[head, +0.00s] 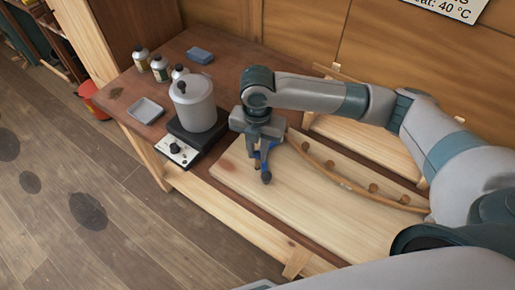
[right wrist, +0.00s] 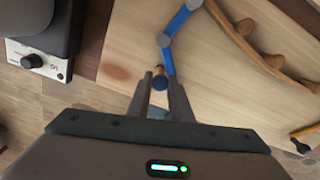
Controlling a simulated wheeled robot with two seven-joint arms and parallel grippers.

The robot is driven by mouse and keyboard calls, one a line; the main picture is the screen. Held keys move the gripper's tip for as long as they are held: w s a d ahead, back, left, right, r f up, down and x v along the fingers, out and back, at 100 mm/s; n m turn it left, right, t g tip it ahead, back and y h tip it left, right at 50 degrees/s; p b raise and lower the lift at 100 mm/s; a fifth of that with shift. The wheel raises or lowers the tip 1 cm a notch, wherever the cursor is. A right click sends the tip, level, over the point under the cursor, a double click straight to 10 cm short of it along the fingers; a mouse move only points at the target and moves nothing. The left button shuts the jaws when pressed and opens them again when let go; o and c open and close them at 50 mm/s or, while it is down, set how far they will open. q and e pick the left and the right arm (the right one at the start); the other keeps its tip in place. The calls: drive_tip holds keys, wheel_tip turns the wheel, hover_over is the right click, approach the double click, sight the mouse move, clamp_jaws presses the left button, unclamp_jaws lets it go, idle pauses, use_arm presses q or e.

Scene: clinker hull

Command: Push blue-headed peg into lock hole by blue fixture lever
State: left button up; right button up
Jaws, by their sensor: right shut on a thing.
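My right gripper (head: 260,165) reaches down over the pale wooden board, close to the blue fixture lever (head: 268,154). In the right wrist view the gripper (right wrist: 161,82) is shut on the blue-headed peg (right wrist: 160,83), whose dark blue round head faces the camera between the fingertips. A bit of its wooden shaft shows beyond the head. The blue lever (right wrist: 168,50) bends down from the curved wooden strip and ends right beside the peg. The lock hole is hidden, and I cannot tell how deep the peg sits. My left gripper is not in view.
A curved wooden strip with several round pegs (head: 345,183) runs across the board (head: 232,182). A grey pot (head: 195,104) stands on a hotplate (head: 178,150) to the left. Bottles (head: 160,68) and a small tray (head: 146,110) are behind. The board's front left is clear.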

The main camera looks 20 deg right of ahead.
drive_tip(key=shift+f+b, duration=0.3)
drive_tip(key=shift+f, duration=0.7)
idle(0.5)
drive_tip(key=o, duration=1)
wheel_tip(320, 180, up, 6)
drive_tip(key=p, duration=0.6)
drive_tip(key=shift+r+p, duration=0.95)
drive_tip(key=shift+r, duration=0.1)
